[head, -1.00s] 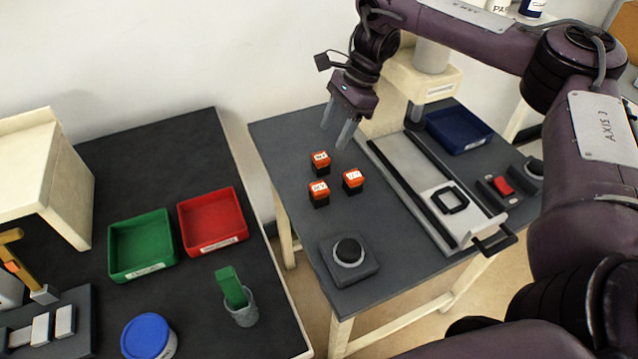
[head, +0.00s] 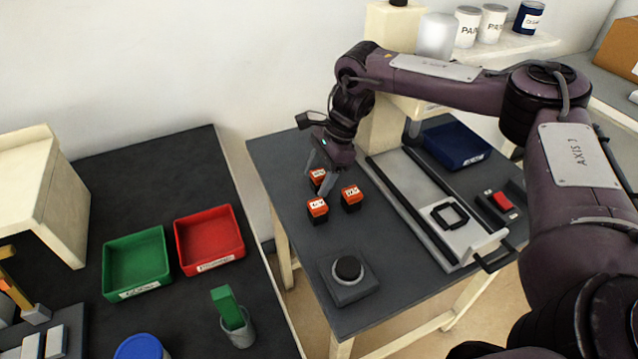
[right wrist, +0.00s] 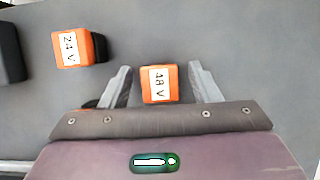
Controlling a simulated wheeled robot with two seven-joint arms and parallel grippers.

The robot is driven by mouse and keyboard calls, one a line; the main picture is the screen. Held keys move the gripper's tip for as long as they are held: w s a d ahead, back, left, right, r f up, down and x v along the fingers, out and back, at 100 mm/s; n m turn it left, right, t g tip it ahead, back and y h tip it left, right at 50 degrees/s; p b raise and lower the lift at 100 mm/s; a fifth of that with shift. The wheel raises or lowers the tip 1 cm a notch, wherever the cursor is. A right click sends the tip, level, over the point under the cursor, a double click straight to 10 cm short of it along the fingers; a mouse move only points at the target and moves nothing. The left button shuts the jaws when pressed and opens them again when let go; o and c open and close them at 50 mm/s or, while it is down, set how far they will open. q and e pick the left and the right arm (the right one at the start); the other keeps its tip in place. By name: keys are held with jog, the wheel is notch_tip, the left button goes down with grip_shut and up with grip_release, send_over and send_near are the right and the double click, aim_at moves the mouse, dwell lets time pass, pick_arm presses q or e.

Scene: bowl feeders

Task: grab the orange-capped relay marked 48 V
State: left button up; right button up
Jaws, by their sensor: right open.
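Three orange-capped relays with dark bodies stand on the grey table. The relay marked 48 V (right wrist: 159,84) shows in the right wrist view between the two fingers, with a gap on each side. In the head view it appears to be the rearmost relay (head: 317,175), partly hidden by a finger. My right gripper (head: 320,177) is open and low around it. A relay marked 24 V (right wrist: 72,47) stands to the left in the wrist view. In the head view the other two are the front relay (head: 317,210) and the right one (head: 351,198). My left gripper is out of view.
A round black button on a grey base (head: 348,272) stands in front of the relays. A slide fixture (head: 430,195) and a blue tray (head: 457,145) are to the right. Green (head: 137,262) and red (head: 209,240) trays sit on the left table.

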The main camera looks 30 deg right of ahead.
jog(key=shift+c, duration=0.5)
jog(key=c, duration=1)
jog(key=shift+o, duration=0.2)
